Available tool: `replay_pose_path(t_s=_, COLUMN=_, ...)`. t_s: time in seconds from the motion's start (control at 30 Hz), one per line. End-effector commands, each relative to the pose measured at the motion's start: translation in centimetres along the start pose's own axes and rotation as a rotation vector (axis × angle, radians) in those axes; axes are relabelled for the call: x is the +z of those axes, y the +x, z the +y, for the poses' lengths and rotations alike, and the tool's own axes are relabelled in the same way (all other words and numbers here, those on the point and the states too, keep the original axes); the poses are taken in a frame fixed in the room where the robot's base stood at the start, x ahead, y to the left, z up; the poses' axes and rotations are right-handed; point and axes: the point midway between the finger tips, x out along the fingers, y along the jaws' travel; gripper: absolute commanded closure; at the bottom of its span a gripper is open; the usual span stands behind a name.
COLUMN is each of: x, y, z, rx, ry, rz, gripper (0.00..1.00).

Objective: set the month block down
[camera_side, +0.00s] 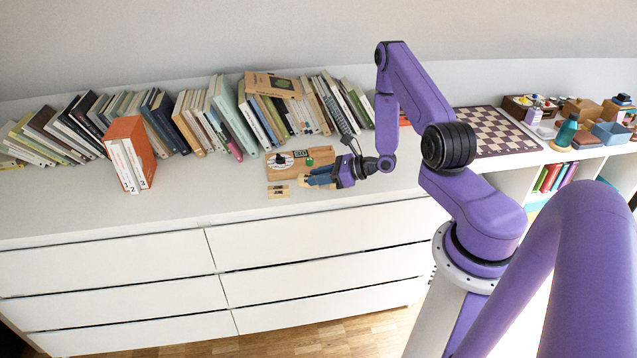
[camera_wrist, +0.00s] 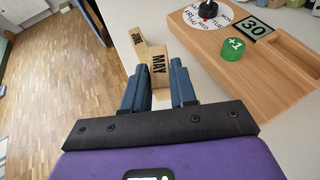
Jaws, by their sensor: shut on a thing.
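The month block (camera_wrist: 158,66) is pale wood with "MAY" in black on the face toward the wrist camera. My gripper (camera_wrist: 158,80) has its two blue fingers shut on it, one on each side. Beyond it, a pale wooden face (camera_wrist: 139,42) reads "JUNE"; I cannot tell whether it is the same block. In the side view my gripper (camera_side: 308,180) is low over the white dresser top (camera_side: 215,197), in front of the wooden calendar base (camera_side: 285,170). A small labelled wooden piece (camera_side: 279,191) lies left of the fingers. Any gap under the held block is hidden.
On the calendar base are a dial (camera_wrist: 208,12), a green "+1" disc (camera_wrist: 233,49) and a "30" tile (camera_wrist: 254,27). A row of books (camera_side: 215,115) stands behind. An orange slipcase (camera_side: 130,153) stands left. The dresser top between is clear; its front edge is near.

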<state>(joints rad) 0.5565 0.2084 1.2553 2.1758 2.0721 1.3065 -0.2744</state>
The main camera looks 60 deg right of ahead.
Motion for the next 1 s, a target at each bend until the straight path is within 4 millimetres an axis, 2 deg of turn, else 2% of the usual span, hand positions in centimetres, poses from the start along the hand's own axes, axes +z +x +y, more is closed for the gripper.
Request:
replay_pose_path(t_s=0.2, x=-1.9, y=0.8, z=0.0, rx=-0.001, ry=0.000, rz=0.000, gripper=1.00)
replay_pose_path(t_s=0.63, x=-2.3, y=0.9, z=0.0, rx=-0.001, ry=0.000, rz=0.000, gripper=1.00)
replay_pose_path(t_s=0.67, x=-2.3, y=1.0, z=0.0, rx=0.000, ry=0.000, rz=0.000, gripper=0.70)
replay_pose_path(t_s=0.73, x=-2.3, y=0.9, z=0.0, rx=0.000, ry=0.000, rz=0.000, gripper=0.48)
replay_pose_path(t_s=1.0, x=-2.3, y=0.9, z=0.0, rx=-0.001, ry=0.000, rz=0.000, gripper=0.48)
